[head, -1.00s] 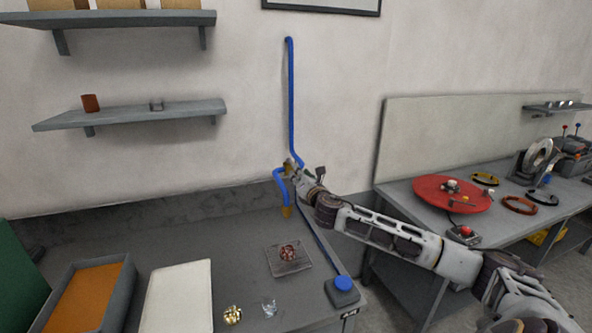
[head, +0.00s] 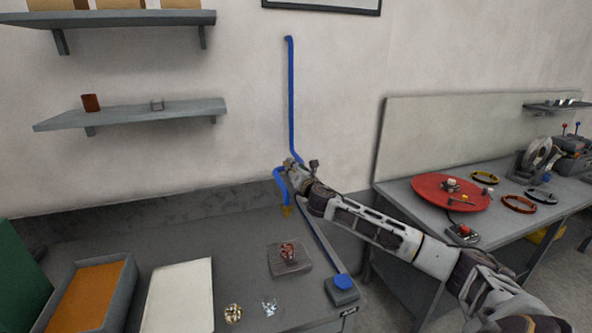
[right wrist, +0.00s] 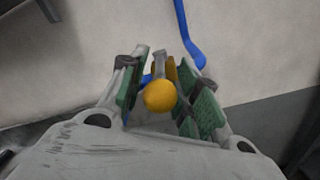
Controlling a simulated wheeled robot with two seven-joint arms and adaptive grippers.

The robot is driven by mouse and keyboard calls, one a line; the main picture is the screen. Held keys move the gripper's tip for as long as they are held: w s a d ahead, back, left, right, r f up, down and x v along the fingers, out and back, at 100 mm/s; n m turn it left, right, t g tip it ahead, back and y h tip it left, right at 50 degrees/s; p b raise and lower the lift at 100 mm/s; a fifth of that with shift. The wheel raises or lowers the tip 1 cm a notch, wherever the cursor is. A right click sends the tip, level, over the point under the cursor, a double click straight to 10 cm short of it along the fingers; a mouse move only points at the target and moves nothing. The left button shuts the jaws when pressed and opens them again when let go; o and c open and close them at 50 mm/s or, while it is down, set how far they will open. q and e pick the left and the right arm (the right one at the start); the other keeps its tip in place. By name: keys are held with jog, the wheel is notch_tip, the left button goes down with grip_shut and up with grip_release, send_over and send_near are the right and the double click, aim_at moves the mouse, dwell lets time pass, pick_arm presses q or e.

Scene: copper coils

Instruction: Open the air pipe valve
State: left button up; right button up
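The blue air pipe (head: 291,95) runs down the wall at the middle of the head view and ends in an orange nozzle (head: 287,211) above the desk. My right gripper (head: 290,166) is at the bend of the pipe and hides the valve there. In the right wrist view, a yellow ball knob (right wrist: 160,96) on a short grey lever (right wrist: 160,65) lies between the green pads of my right gripper (right wrist: 165,90). The pads stand apart, with gaps beside the knob. The pipe also shows in the right wrist view (right wrist: 187,35). My left gripper is not in view.
A second table (head: 405,200) with a red disc (head: 450,193) stands right.

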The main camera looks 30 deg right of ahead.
grip_shut()
